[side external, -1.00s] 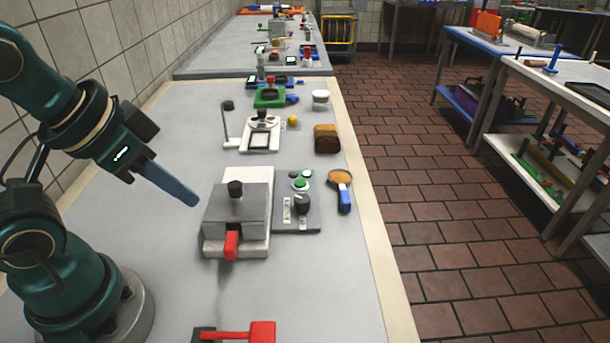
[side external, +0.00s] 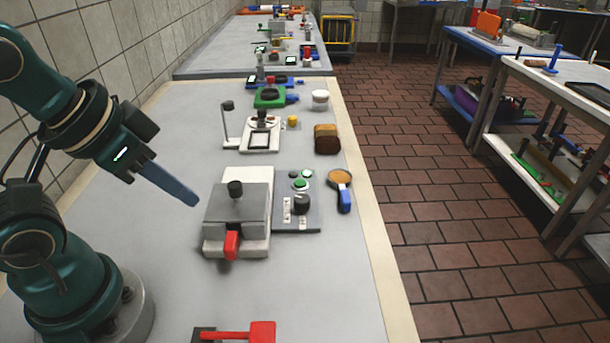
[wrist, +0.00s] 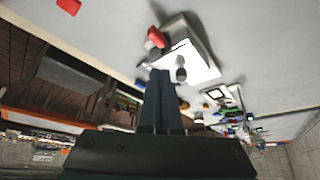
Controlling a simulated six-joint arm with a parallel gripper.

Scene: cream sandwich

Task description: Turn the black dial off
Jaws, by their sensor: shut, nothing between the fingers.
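The black dial (side external: 302,204) sits upright on a grey control panel (side external: 290,225) with white labels and green buttons (side external: 303,183). The panel is at the right of a grey box-like machine (side external: 238,211) with a black knob (side external: 235,188) on top and a red handle (side external: 231,245) in front. My gripper (side external: 193,200) is shut and empty, in the air left of the machine and apart from it. In the wrist view its fingers (wrist: 161,76) point toward the machine (wrist: 190,40). I cannot make out the black dial in the wrist view.
A magnifier-like tool with a blue handle (side external: 345,201) lies right of the panel. A brown block (side external: 326,139), a white stand (side external: 261,135) and a white cup (side external: 320,99) are behind. A red piece (side external: 262,332) lies in front. The counter left of the machine is clear.

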